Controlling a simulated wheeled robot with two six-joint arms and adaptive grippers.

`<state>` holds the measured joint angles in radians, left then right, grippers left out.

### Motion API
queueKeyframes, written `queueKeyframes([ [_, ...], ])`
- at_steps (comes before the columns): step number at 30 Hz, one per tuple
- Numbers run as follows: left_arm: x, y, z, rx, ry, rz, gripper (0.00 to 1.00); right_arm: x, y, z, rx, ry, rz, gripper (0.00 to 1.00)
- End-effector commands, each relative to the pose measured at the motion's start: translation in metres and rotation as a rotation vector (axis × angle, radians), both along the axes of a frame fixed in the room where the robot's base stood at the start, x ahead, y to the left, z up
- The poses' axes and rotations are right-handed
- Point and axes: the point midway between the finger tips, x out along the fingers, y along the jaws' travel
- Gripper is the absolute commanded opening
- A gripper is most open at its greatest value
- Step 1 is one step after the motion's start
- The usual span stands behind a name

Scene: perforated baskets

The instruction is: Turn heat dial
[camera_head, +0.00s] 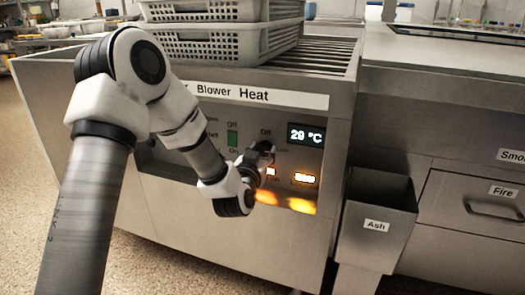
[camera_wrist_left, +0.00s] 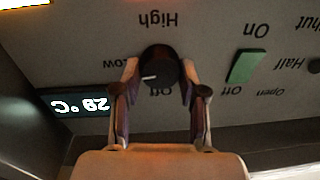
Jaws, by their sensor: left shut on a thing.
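The black round heat dial (camera_wrist_left: 161,66) is on the front panel, seen upside down in the left wrist view. Its white mark points left and slightly down in that picture, between the "Low" and "Off" labels. My left gripper (camera_wrist_left: 160,70) has one finger on each side of the dial and is shut on it. In the head view my left gripper (camera_head: 264,153) is at the panel below an "Off" label and mostly hides the dial. My right gripper is not in view.
A lit temperature display (camera_head: 306,134) is right of the dial, with a glowing orange indicator (camera_head: 304,178) below it. A green switch (camera_head: 232,138) is to the left. Grey perforated baskets (camera_head: 225,42) stand on top. A metal Ash bin (camera_head: 377,215) is at the right.

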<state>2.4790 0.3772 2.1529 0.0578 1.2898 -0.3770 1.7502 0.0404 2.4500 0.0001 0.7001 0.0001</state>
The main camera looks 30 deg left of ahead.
Motion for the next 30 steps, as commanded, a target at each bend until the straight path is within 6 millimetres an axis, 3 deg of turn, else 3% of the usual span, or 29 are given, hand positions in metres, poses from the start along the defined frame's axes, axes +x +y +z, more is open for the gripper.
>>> queueKeyframes([
  [15,0.000,0.001,0.002,-0.440,-0.105,-0.001,0.07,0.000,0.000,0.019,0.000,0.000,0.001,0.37],
  [30,-0.001,0.003,0.001,-0.903,-0.217,-0.001,0.07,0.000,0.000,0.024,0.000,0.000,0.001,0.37],
])
